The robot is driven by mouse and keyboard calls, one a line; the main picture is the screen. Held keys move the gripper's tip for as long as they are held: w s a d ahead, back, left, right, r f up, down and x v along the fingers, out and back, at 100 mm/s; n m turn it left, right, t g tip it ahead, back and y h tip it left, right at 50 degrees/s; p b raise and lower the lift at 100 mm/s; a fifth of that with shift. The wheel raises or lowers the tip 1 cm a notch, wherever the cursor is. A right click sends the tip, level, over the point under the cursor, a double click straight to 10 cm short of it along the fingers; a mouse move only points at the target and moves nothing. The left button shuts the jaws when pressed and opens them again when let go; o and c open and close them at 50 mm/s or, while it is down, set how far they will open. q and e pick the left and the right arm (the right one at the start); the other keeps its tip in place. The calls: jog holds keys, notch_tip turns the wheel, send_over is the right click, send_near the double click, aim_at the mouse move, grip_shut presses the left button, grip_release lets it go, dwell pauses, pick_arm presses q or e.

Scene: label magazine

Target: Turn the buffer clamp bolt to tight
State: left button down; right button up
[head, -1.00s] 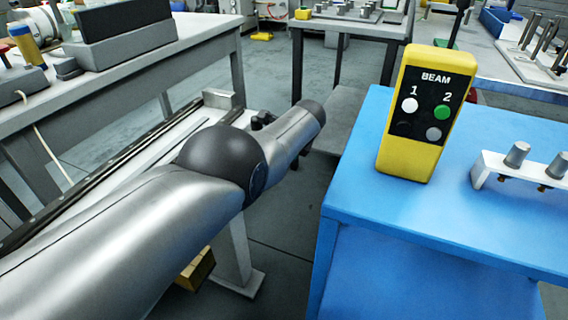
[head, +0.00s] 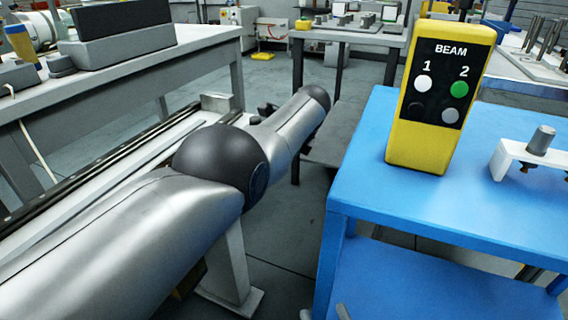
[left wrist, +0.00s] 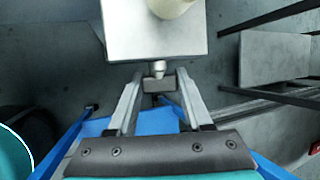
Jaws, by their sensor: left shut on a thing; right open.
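In the left wrist view my left gripper (left wrist: 160,78) is shut on a small dark grey block (left wrist: 158,86). A short metal pin (left wrist: 158,68) stands between this block and a pale grey plate (left wrist: 155,35); I cannot tell whether they are joined. In the head view my left arm reaches in from the left, and its gripper is not clearly seen. Two grey tips of my right gripper (head: 324,314) show at the bottom edge, apart and with nothing seen between them. I cannot pick out the buffer clamp bolt with certainty.
A blue cart (head: 385,210) stands at the right, bearing a yellow box (head: 420,150) marked BEAM with buttons 1 and 2. A white bracket (head: 510,150) with a metal knob is beside it. A grey bench (head: 120,75) is at the left. Floor shows between bench and cart.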

pick_arm(q)
jog(key=shift+w+a+r, duration=0.1)
jog(key=shift+w+r, duration=0.1)
jog(key=shift+r, duration=0.1)
jog(key=c, duration=0.7)
grip_release()
jog(key=o, duration=0.4)
jog(key=shift+s+f, duration=0.2)
jog(key=shift+f, duration=0.05)
